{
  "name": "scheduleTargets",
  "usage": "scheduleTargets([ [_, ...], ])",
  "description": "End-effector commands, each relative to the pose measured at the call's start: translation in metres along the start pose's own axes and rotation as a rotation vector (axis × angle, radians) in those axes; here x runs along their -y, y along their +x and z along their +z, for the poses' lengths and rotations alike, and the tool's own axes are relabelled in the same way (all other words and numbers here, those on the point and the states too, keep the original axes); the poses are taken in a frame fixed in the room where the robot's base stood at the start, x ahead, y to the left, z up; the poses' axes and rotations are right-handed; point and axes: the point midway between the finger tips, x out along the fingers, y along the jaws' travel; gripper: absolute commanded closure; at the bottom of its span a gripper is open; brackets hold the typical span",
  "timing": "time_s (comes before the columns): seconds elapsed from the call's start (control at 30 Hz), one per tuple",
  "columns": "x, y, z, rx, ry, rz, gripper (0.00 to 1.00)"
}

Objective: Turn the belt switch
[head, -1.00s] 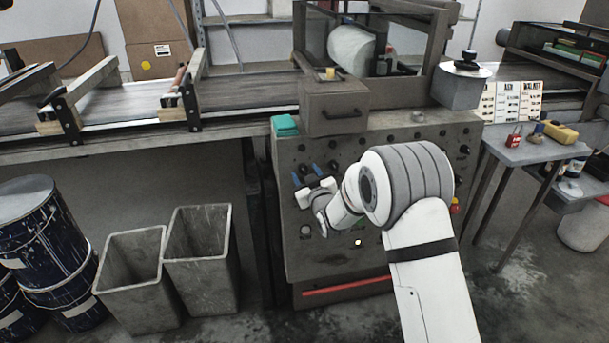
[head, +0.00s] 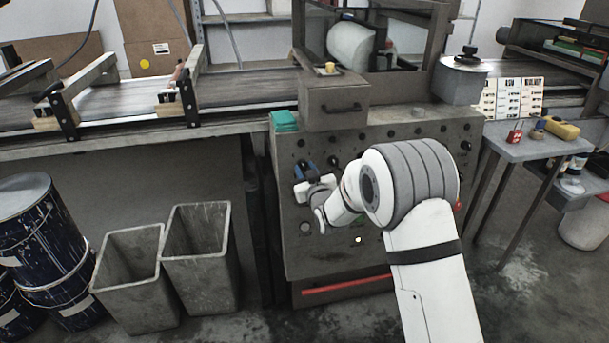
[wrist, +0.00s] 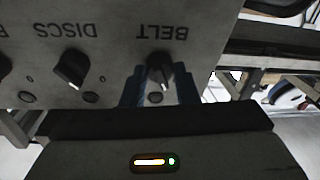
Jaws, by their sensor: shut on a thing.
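The belt switch (wrist: 160,72) is a dark rotary knob under the word BELT, which reads upside down in the wrist view. My gripper (wrist: 160,88) has its blue fingers on both sides of this knob and is shut on it. In the head view my gripper (head: 307,172) is at the upper left of the grey control panel (head: 400,140), its blue fingertips against the panel face. The knob itself is hidden there by the fingers and wrist.
A similar DISCS knob (wrist: 72,68) sits beside the belt switch. A teal cloth (head: 285,121) and a drawer box (head: 333,103) are above the panel. Two grey bins (head: 200,260) stand on the floor to the left. A side table (head: 530,150) is at right.

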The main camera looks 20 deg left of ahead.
Motion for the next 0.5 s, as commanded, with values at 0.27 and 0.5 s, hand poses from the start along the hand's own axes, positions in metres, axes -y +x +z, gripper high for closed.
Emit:
scheduleTargets([
  [0.27,0.0065,-0.0004,0.0075,-0.014,0.227,0.041,0.95],
  [0.5,0.0082,-0.0003,0.0064,-0.027,0.451,0.087,0.95],
])
